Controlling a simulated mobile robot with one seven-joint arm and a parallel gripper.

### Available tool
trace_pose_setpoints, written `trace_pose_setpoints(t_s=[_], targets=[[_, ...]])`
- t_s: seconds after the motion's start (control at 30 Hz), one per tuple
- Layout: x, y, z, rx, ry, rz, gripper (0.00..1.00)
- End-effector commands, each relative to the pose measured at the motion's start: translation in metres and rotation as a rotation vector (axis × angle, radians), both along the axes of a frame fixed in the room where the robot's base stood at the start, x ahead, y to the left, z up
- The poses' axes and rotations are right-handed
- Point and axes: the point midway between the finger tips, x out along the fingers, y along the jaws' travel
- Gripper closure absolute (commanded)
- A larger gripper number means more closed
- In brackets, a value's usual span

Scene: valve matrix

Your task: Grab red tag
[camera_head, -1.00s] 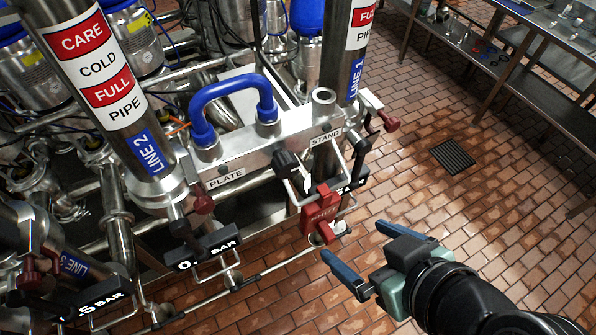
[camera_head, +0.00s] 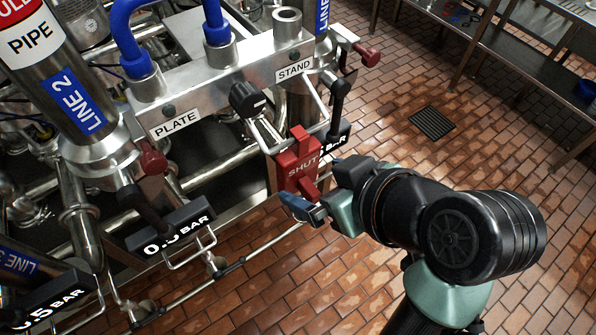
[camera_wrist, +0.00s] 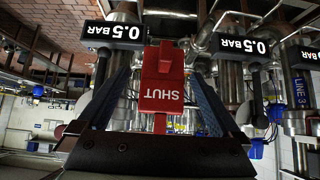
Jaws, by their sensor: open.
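The red tag (camera_head: 298,168), marked SHUT, hangs at the front of the pipework under the STAND label in the head view. It also shows upside down in the wrist view (camera_wrist: 161,88), between the two fingers. My gripper (camera_head: 308,184) is open, with its blue fingers at the lower right of the tag. In the wrist view my gripper (camera_wrist: 162,85) has one finger on each side of the tag, with gaps visible beside it. I cannot tell how deep the tag sits between the fingers.
A black-knobbed handle (camera_head: 247,99) and a 0.5 BAR display (camera_head: 335,143) are close to the tag. Another BAR display (camera_head: 170,232) and thin rails lie to the left. The tiled floor (camera_head: 480,170) is open at right, below a metal table (camera_head: 520,60).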

Motion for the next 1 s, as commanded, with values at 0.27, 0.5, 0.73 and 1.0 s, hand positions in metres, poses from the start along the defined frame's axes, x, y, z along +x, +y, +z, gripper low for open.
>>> trace_pose_setpoints(t_s=[0.27, 0.5, 0.73, 1.0], targets=[[0.015, 0.018, -0.028, 0.002, 0.005, 0.001, 0.0], [0.025, 0.024, -0.039, -0.001, 0.0, 0.001, 0.0], [0.024, 0.024, -0.038, -0.001, 0.0, 0.001, 0.14], [0.024, 0.023, -0.038, 0.0, 0.0, 0.0, 0.63]])
